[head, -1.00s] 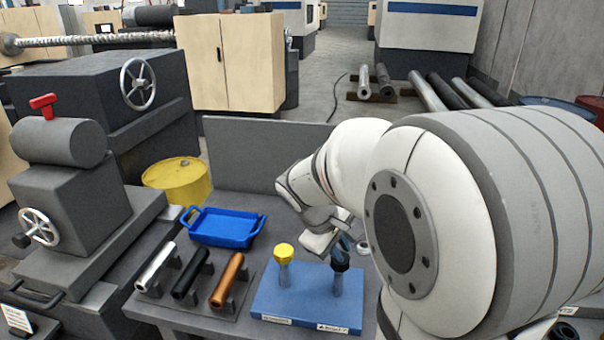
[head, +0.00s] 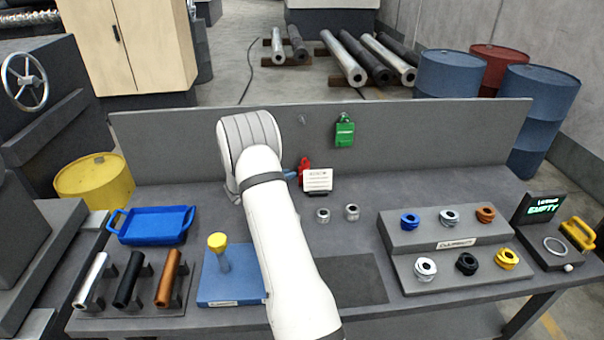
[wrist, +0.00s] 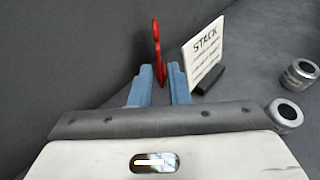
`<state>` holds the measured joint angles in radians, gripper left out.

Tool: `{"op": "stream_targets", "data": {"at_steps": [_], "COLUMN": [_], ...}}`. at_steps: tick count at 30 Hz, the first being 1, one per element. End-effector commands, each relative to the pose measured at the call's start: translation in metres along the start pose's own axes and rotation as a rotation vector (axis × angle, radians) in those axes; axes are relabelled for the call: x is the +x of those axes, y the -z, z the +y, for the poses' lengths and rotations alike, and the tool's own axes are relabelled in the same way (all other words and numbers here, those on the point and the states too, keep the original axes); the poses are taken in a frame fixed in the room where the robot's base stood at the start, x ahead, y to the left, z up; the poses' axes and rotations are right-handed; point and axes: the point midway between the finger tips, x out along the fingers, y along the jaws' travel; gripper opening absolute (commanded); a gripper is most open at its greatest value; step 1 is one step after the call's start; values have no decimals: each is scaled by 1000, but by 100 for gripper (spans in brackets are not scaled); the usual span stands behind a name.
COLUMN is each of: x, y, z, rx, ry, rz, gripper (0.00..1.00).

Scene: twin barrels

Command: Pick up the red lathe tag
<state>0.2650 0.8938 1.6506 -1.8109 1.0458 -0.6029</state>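The red lathe tag (head: 304,165) stands upright at the back of the bench, close to the grey back panel and beside the white STACK sign. In the wrist view the red tag (wrist: 157,50) is seen edge-on, with its lower part between my two blue fingertips. My gripper (wrist: 160,75) is open, with a narrow gap around the tag; firm contact is not visible. In the head view my gripper (head: 291,175) is mostly hidden behind my arm, with a blue fingertip beside the tag.
The STACK sign (head: 317,180) stands just right of the tag. A green tag (head: 344,133) hangs on the back panel (head: 420,130). Two metal rings (head: 352,212) lie in front of the sign. A blue tray (head: 157,226) and a stepped ring stand (head: 446,226) are farther off.

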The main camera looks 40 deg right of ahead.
Motion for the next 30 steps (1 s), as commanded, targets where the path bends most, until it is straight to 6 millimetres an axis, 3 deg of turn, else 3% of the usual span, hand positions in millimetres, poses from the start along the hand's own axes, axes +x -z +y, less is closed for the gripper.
{"op": "stream_targets", "data": {"at_steps": [18,27,30], "x": [73,77,77], "y": [0,1,1], "z": [5,6,6], "rx": [-8,-8,-8], "ry": [-5,-6,-6], "rz": [-4,-3,-3], "gripper": [15,15,7]}}
